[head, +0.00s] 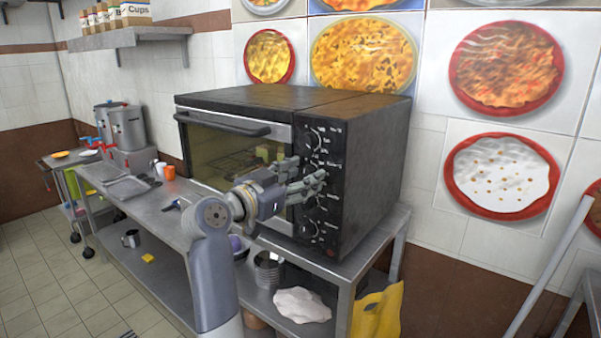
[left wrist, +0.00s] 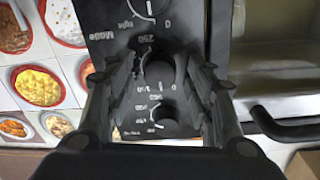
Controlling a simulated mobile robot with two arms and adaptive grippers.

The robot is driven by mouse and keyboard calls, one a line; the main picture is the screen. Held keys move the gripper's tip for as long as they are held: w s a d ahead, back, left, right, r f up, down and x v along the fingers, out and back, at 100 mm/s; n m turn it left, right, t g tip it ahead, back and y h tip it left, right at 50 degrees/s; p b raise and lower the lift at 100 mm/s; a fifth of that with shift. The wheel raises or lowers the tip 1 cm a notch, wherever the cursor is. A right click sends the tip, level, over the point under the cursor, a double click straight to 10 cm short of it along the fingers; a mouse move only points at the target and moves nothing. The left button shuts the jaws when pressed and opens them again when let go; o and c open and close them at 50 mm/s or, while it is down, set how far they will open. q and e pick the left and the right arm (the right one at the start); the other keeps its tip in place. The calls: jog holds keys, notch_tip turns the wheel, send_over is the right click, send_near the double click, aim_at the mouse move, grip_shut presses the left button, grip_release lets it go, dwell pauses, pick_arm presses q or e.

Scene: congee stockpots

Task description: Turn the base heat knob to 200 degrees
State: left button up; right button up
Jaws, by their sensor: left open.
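The oven's black control panel (head: 322,216) carries a column of knobs. My left gripper (head: 306,187) is in front of the panel's middle, its fingers pointing at it. The left wrist view shows the panel upside down. There my left gripper (left wrist: 160,76) is open, with one finger on each side of a dark knob (left wrist: 160,72) that has a 250 mark beside it. Whether the fingers touch it, I cannot tell. Its own name label is not readable, so I cannot confirm it is the base heat knob. My right gripper is not in view.
Neighbouring knobs (left wrist: 165,115) and (left wrist: 152,6) sit close on either side. The oven door handle (head: 222,124) juts out to the left. The oven stands on a steel table (head: 170,223); mugs, trays and stockpots (head: 127,127) stand farther left. A wall with food pictures is behind.

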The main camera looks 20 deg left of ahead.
pick_arm(q)
jog(key=c, duration=1.1)
jog(key=shift+o, duration=0.2)
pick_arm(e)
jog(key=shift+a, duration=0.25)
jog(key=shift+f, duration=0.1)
